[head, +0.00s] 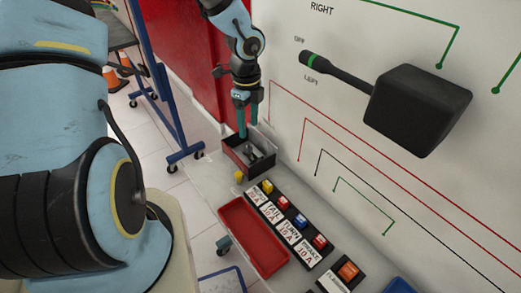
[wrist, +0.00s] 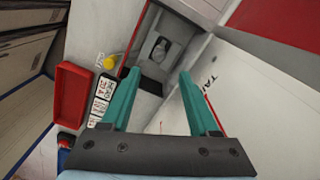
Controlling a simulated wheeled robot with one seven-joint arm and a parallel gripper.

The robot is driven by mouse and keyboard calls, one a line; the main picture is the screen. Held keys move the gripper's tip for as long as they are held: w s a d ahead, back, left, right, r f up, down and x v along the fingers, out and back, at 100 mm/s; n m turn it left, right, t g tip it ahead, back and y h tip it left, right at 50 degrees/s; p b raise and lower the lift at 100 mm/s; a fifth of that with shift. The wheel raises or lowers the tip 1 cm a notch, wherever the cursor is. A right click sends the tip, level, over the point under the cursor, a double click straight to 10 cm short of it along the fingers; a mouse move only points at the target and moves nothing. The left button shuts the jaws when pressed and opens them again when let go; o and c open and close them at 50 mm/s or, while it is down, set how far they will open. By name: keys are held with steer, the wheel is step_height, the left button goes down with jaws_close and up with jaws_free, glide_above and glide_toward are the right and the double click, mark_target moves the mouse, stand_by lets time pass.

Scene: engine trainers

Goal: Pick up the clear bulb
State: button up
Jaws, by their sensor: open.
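The clear bulb (wrist: 160,48) lies in a dark open box; it looks greyish and see-through in the wrist view. In the head view the box (head: 235,165) stands against the white panel, with greyish shapes inside that are too small to tell apart. My gripper (head: 247,136) points down over the box, with its teal fingers apart and nothing between them. In the wrist view the bulb shows beyond and between the open fingertips (wrist: 159,75), apart from them.
A white panel (head: 330,110) with a large black lever (head: 415,108) rises beside the box. A red tray (head: 252,238) and a row of labelled fuses (head: 291,222) lie nearer. A small yellow piece (head: 238,176) sits by the box.

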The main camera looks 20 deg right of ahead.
mark_target(249, 146)
step_height(249, 146, down, 9)
steer(key=shift+a+f, duration=0.1)
steer(key=shift+f, duration=0.1)
jaws_close()
stand_by(0.7)
